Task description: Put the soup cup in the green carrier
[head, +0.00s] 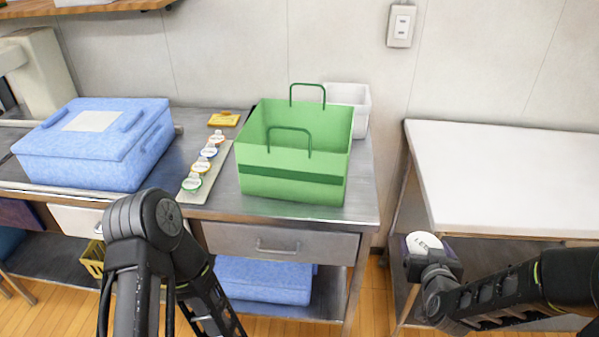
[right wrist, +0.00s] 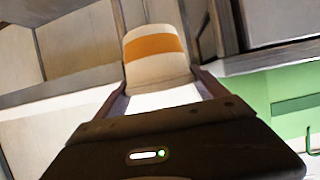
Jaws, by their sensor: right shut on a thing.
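The soup cup (head: 424,243) shows a white lid with dark lettering at the right of the head view. In the right wrist view the cup (right wrist: 155,62) is pale with an orange band. My right gripper (head: 428,256) is shut on the cup and holds it in front of the white table, right of the steel counter. The green carrier (head: 292,187) stands upright on the counter, its two handles up, and the part of its inside that shows looks empty. Its green wall also shows at the right of the right wrist view (right wrist: 283,92). My left arm shows, but its gripper is out of view.
A row of small lidded cups on a strip (head: 204,178) lies left of the carrier. A blue box (head: 97,142) stands farther left. A white bin (head: 358,98) is behind the carrier. The white table (head: 500,165) is bare, with a gap between it and the counter.

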